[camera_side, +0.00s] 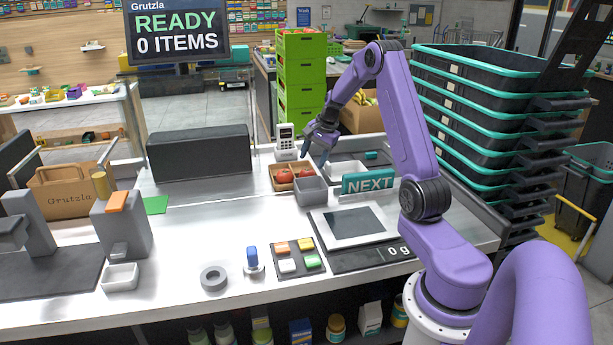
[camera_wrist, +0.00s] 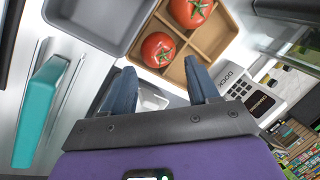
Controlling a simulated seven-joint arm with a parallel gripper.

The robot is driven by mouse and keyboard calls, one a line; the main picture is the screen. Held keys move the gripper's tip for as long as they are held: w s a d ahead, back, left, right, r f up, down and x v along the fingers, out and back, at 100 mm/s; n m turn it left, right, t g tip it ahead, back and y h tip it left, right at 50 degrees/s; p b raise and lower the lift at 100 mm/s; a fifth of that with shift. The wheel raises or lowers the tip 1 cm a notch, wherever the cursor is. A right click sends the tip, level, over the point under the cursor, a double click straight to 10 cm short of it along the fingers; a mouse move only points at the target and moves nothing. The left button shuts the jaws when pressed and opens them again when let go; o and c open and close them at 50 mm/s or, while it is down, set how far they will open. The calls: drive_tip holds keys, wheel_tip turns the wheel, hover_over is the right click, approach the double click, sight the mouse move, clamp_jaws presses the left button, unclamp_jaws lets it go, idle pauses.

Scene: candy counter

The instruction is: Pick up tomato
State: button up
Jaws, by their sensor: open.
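Two red tomatoes lie in a divided wooden tray (camera_wrist: 221,37). One tomato (camera_wrist: 158,49) sits in the compartment nearest my fingertips in the wrist view, and the other tomato (camera_wrist: 190,11) is beyond it at the top edge. Both have green stems. In the side view the tray (camera_side: 272,187) holds a tomato at its left (camera_side: 284,176) and another at its right (camera_side: 305,173). My gripper (camera_side: 316,157) is open and empty, above and slightly behind the tray. In the wrist view its fingers (camera_wrist: 160,68) are spread, just short of the nearer tomato.
A grey bin (camera_side: 311,197) adjoins the tray. A teal NEXT sign (camera_side: 368,182), a scale (camera_side: 352,227) and a card terminal (camera_side: 286,143) stand nearby. Green crates (camera_side: 302,75) are stacked behind, and black baskets (camera_side: 478,130) at right.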

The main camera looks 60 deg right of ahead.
drive_tip(key=shift+o, duration=0.2)
drive_tip(key=v, duration=1)
drive_tip(key=shift+s+r, duration=0.15)
drive_tip(key=shift+r, duration=0.15)
drive_tip(key=shift+d, duration=0.1)
